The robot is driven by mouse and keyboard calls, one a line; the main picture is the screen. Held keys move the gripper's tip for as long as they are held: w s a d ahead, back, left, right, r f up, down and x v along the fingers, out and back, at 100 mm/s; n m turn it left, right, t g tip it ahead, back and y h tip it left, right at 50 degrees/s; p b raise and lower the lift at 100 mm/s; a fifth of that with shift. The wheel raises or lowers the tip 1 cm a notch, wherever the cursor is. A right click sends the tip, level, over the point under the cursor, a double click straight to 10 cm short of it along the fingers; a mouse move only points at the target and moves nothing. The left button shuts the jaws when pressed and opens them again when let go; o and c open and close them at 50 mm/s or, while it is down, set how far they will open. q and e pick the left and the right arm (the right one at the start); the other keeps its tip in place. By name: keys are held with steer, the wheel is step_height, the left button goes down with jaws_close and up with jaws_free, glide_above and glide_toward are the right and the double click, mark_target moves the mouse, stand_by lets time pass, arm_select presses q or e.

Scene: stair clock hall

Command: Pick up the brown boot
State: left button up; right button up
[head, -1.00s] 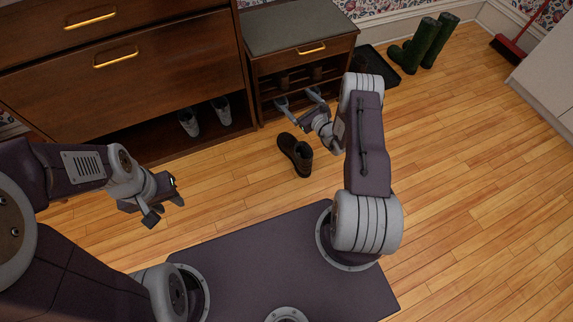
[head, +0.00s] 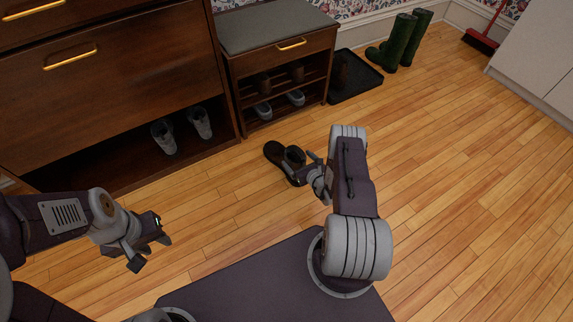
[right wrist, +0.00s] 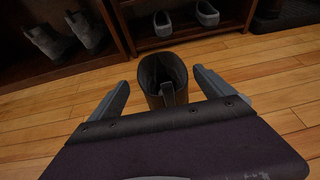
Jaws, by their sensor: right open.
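The brown boot (head: 275,153) stands on the wooden floor in front of the shoe bench, its toe toward the bench. My right gripper (head: 306,168) is low at the boot's shaft, and part of the boot is hidden behind it in the head view. In the right wrist view the boot's open top (right wrist: 163,72) lies between the two spread fingers, with visible gaps on both sides. My left gripper (head: 152,250) is open and empty above the floor, far to the left of the boot.
The shoe bench (head: 270,28) holds shoes on its shelves. A large cabinet (head: 115,75) with grey boots in its bottom opening stands to its left. A black tray (head: 358,82) with a dark boot and green boots (head: 400,45) are at the back. The floor to the right is clear.

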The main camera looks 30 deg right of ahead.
mark_target(290, 151)
steer(key=b+x, duration=0.4)
steer(key=shift+w+d+f, duration=0.1)
steer(key=shift+d+f, duration=0.05)
steer(key=shift+f, duration=0.25)
steer(key=shift+w+b, duration=0.3)
steer(key=shift+w, duration=0.05)
steer(key=shift+w+r, duration=0.15)
jaws_close()
